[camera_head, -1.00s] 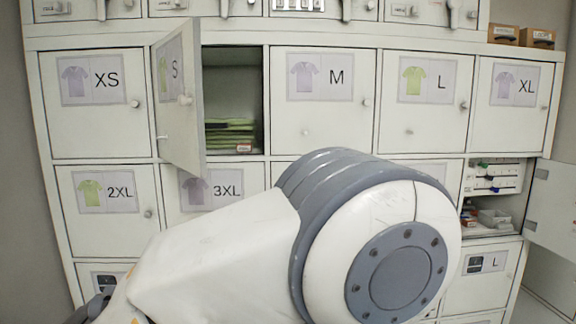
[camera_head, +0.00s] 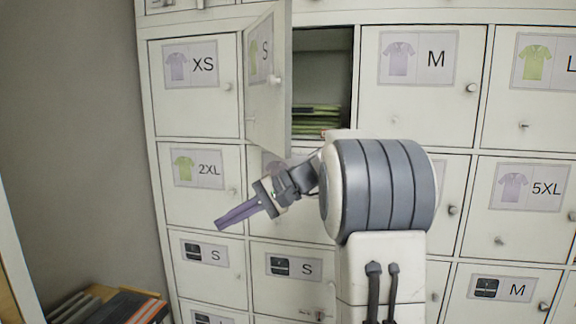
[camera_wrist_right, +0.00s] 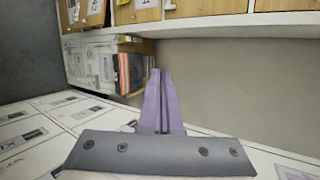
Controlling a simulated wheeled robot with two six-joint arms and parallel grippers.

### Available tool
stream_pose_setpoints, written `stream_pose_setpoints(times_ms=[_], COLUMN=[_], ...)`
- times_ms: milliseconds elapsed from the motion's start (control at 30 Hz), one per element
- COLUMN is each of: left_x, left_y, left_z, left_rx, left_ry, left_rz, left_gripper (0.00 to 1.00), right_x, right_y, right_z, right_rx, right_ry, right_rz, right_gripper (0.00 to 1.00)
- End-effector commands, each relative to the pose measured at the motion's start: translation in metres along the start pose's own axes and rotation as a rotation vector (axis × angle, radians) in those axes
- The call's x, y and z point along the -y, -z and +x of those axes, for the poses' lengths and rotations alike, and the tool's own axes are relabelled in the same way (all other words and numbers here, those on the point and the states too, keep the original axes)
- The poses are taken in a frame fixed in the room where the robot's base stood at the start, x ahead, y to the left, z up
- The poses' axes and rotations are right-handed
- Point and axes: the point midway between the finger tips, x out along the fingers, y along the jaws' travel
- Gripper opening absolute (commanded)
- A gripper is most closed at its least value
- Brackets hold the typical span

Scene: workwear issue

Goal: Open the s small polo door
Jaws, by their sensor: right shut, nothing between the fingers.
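The S polo door (camera_head: 264,84) stands swung open in the head view, hinged on its left side. It has a green polo picture, the letter S and a round knob (camera_head: 276,79). Its compartment (camera_head: 322,80) is open to view, with folded green polos (camera_head: 316,118) on its floor. My right gripper (camera_head: 219,228) is shut and empty, below and left of the open door, in front of the 2XL door. Its purple fingers (camera_wrist_right: 158,100) lie together in the right wrist view. My left gripper is in neither current view.
Closed doors XS (camera_head: 196,84), M (camera_head: 420,75) and 2XL (camera_head: 197,172) surround the open one. A shelf with dark and orange folded items (camera_head: 120,305) stands at lower left. Bare wall (camera_head: 70,150) fills the left side.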

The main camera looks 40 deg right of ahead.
Motion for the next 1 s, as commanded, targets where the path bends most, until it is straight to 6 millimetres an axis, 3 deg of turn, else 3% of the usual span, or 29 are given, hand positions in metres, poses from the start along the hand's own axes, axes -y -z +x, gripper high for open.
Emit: stream_pose_setpoints(times_ms=[33,200,300,433,533,633,1000], left_x=[0.000,0.000,0.001,0.001,0.001,0.000,-0.001], left_y=[0.000,0.000,0.000,0.000,0.000,0.000,0.001], left_z=[0.003,0.006,0.007,0.008,0.007,0.005,-0.020], left_rx=[0.000,0.000,0.000,0.000,0.000,0.000,0.000], left_ry=[0.000,0.000,0.000,0.000,0.000,0.000,0.000], left_rz=[0.000,0.000,0.000,0.001,0.001,0.000,-0.001], left_gripper=[0.50,0.50,0.50,0.50,0.50,0.50,0.50], right_x=[0.000,-0.001,-0.008,-0.015,-0.015,-0.009,0.032], right_y=[0.028,0.072,0.077,0.071,0.067,0.068,0.092], right_z=[-0.040,-0.168,-0.233,-0.286,-0.301,-0.299,-0.241], right_rx=[-0.065,-0.232,-0.313,-0.375,-0.392,-0.394,-0.389], right_ry=[0.086,0.337,0.442,0.520,0.544,0.550,0.549], right_rz=[0.024,0.013,-0.026,-0.079,-0.102,-0.107,-0.104], right_gripper=[0.00,0.00,0.00,0.00,0.00,0.00,0.00])
